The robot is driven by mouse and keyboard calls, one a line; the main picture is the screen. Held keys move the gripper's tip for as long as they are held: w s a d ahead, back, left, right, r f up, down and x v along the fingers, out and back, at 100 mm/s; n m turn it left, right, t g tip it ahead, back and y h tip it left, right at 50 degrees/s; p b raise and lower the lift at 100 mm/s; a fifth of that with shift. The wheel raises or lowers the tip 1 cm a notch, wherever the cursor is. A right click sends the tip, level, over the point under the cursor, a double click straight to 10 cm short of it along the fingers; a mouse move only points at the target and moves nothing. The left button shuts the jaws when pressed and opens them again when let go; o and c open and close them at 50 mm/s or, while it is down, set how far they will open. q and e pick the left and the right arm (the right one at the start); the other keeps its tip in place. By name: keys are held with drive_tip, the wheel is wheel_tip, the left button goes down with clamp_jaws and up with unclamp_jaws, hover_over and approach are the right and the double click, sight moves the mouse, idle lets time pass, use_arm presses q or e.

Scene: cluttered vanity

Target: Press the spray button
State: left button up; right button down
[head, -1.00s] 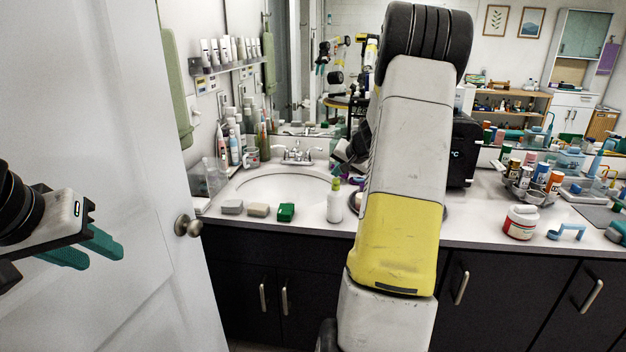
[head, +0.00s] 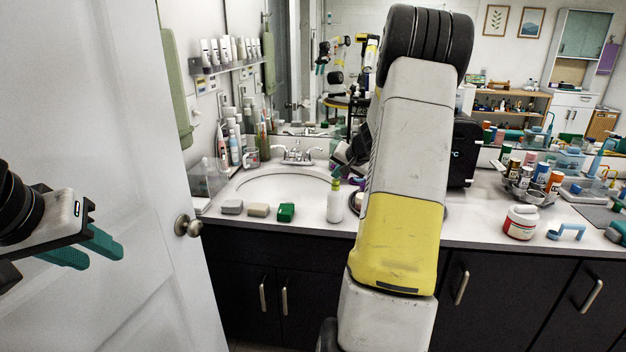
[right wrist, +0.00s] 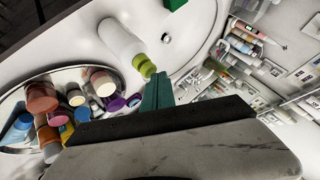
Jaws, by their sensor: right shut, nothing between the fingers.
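A white bottle (head: 334,206) with a yellow-green top stands upright on the counter in front of the sink, left of my right arm. In the right wrist view the bottle (right wrist: 122,42) and its green top (right wrist: 145,66) lie just beyond my right gripper (right wrist: 156,84). Its teal fingers are shut with nothing between them. The tips look very close to the top; I cannot tell whether they touch. In the head view my right arm hides most of that gripper. My left gripper (head: 88,250) is open and empty in front of the white door, far from the bottle.
Grey, beige and green (head: 286,212) blocks line the counter left of the bottle. A round tray (right wrist: 14,83) of several small bottles sits beside it. A red-and-white jar (head: 520,222) and a blue holder (head: 567,232) stand right of my arm. The white door (head: 120,120) fills the left.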

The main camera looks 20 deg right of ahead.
drive_tip(key=shift+f, duration=0.2)
idle(0.3)
drive_tip(key=shift+r, duration=1)
drive_tip(key=shift+f, duration=0.15)
drive_tip(key=shift+f, duration=0.25)
drive_tip(key=shift+f, duration=0.6)
idle(0.7)
drive_tip(key=shift+r, duration=1)
